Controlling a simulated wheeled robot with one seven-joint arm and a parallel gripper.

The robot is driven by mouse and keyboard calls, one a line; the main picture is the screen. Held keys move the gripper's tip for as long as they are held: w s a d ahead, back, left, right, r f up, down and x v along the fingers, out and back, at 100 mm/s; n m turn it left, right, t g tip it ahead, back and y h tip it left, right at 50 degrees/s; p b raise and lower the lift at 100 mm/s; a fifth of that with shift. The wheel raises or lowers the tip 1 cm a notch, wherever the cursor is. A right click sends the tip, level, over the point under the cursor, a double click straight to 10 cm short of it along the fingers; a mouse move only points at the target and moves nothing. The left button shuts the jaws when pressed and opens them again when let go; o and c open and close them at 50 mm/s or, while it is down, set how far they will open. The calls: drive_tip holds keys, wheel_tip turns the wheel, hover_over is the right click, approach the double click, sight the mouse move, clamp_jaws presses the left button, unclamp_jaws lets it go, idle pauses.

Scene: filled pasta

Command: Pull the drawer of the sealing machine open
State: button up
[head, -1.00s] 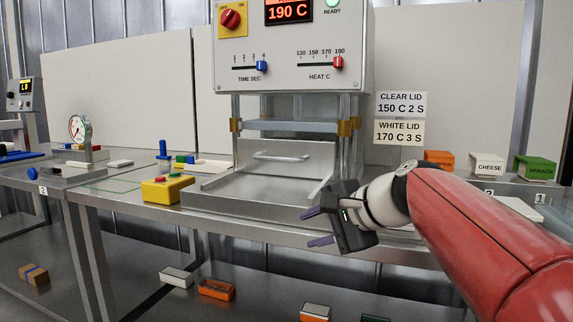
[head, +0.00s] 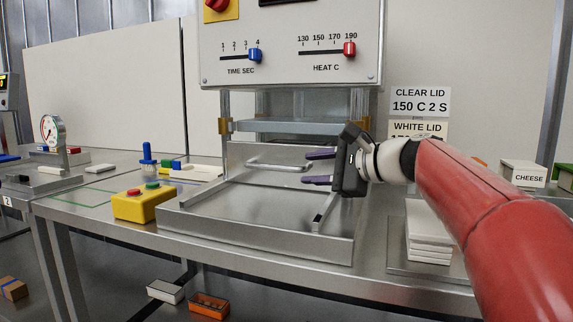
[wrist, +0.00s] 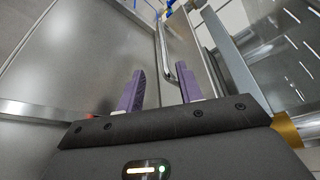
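The sealing machine (head: 290,66) stands on the steel table. Its drawer (head: 235,155) has an upright front panel with a horizontal bar handle (head: 277,164). My gripper (head: 318,167) is to the right of the handle in the head view, its two purple fingers pointing left towards it, one above the other. In the wrist view my gripper (wrist: 159,92) is open with nothing between the fingers. The handle (wrist: 176,50) lies beyond the fingertips there, near the right finger. I cannot tell whether a fingertip touches it.
A steel tray with raised rails (head: 255,215) lies in front of the drawer panel. A yellow button box (head: 143,204) stands to the left. A stack of white trays (head: 428,230) stands at right under my arm. A gauge (head: 53,132) is at far left.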

sight(293, 168)
drive_tip(key=shift+w+a, duration=0.1)
drive_tip(key=shift+w, duration=0.35)
drive_tip(key=shift+w+a, duration=0.2)
drive_tip(key=shift+w, duration=0.15)
drive_tip(key=p+x, duration=0.1)
drive_tip(key=x, duration=0.6)
drive_tip(key=shift+s+f, duration=0.1)
drive_tip(key=shift+c, duration=0.4)
clamp_jaws()
